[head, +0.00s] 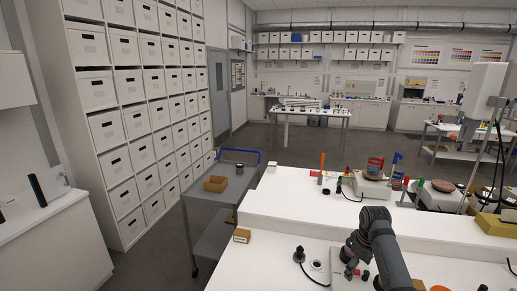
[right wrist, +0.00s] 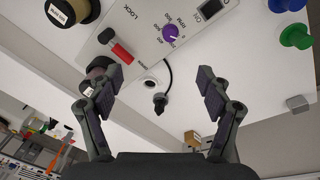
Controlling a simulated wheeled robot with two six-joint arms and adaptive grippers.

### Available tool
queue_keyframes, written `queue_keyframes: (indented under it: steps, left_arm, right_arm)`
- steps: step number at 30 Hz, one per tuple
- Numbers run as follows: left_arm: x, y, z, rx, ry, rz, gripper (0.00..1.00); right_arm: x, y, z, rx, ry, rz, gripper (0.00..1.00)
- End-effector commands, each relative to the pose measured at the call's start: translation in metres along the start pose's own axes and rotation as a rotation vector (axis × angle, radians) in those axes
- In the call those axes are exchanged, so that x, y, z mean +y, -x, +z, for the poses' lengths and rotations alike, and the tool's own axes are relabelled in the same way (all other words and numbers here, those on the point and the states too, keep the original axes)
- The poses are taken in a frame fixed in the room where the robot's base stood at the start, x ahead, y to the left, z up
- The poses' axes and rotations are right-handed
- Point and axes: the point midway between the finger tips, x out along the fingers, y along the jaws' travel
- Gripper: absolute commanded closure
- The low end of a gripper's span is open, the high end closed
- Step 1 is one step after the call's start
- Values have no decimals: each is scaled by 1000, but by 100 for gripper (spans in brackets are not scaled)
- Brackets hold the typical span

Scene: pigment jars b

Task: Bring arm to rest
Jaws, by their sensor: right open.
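My right arm comes in from the bottom right of the head view, bends at a dark elbow-like joint and points down over the white worktop (head: 250,265). Its gripper (head: 352,262) is small and partly hidden there. In the right wrist view the same gripper (right wrist: 160,78) has its two fingers spread wide apart, with nothing held between them. Beyond the fingers is a white device panel with a purple knob (right wrist: 170,33), a red lever (right wrist: 121,52) and a black switch (right wrist: 211,9). My left gripper is not in view.
A black plug (head: 299,255) with a cable and a small cardboard box (head: 242,236) are on the near worktop. Jars and tools, including a red-labelled jar (head: 375,166), crowd the raised shelf behind. A grey cart (head: 215,205) stands left, with open floor beyond.

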Motion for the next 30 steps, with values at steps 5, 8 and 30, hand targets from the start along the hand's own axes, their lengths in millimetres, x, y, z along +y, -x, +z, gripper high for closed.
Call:
queue_keyframes:
  steps: [5,8,30]
  left_arm:
    - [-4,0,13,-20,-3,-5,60]
    - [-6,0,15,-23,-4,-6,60]
    - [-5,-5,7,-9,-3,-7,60]
  right_arm:
    - [-60,-52,50,9,-91,47,22]
    - [-104,-68,89,34,-167,73,22]
    - [-236,-28,221,159,-485,88,22]
